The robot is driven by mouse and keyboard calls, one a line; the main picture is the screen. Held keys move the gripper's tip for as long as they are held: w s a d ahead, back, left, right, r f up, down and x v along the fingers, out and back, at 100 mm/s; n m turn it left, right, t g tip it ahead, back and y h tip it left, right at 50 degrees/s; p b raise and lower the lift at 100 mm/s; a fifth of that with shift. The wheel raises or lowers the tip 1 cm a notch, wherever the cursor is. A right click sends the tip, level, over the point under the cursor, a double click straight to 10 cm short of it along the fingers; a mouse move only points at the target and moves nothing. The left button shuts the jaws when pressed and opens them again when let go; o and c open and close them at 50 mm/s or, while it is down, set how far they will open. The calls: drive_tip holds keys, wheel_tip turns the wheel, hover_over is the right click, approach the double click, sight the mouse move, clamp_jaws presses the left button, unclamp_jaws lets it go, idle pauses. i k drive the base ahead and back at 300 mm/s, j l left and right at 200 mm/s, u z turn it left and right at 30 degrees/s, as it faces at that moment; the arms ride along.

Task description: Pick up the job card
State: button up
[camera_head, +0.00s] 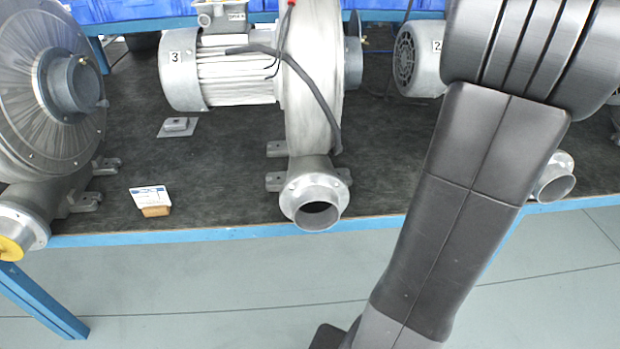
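A small white card with blue print, which looks like the job card (150,195), stands tilted in a small wooden block (156,211). It is near the front edge of the dark bench top (215,190), between the left blower and the middle blower. My arm comes down across the right side of the view, well to the right of the card. My gripper is not in view; the arm runs out at the bottom edge.
A large blower (45,100) stands at left, with a yellow-capped outlet (10,248). The middle blower (315,80) has motor 3 (220,80) and an open outlet (316,208). Motor 2 (418,60) is behind my arm. A blue rail (200,236) edges the bench. Grey floor (220,290) is clear.

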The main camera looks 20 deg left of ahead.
sight(154, 200)
drive_tip(key=k+u, duration=0.2)
drive_tip(key=u, duration=0.3)
drive_tip(key=k+j+u, duration=0.1)
drive_tip(key=u, duration=0.35)
drive_tip(key=i+j+u, duration=0.2)
drive_tip(key=j+u, duration=0.2)
drive_tip(key=i+j+u, duration=0.2)
drive_tip(key=u, duration=0.2)
drive_tip(key=i+j+u, duration=0.25)
drive_tip(key=u, duration=0.15)
drive_tip(key=i+j, duration=0.1)
drive_tip(key=i, duration=0.15)
